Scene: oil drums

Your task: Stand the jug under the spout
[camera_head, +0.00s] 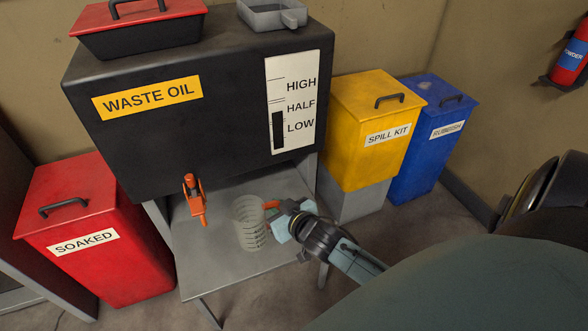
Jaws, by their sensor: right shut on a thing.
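The jug (249,222) is clear with dark measuring marks and an orange handle. It is upright at the grey stand's shelf (215,262), to the right of the spout; I cannot tell whether its base touches the shelf. My right gripper (284,217) is shut on the jug's handle, coming from the right. The orange spout (195,200) with its tap sticks out of the front of the black waste oil tank (190,130). The jug is beside the spout in the picture, not in line below it. My left gripper is not in view.
A red SOAKED bin (120,265) stands left of the stand. A yellow SPILL KIT bin (365,150) and a blue RUBBISH bin (420,160) stand right. The tank carries a red-lidded tray (140,38) and a grey pan (270,20). The shelf's left part looks clear.

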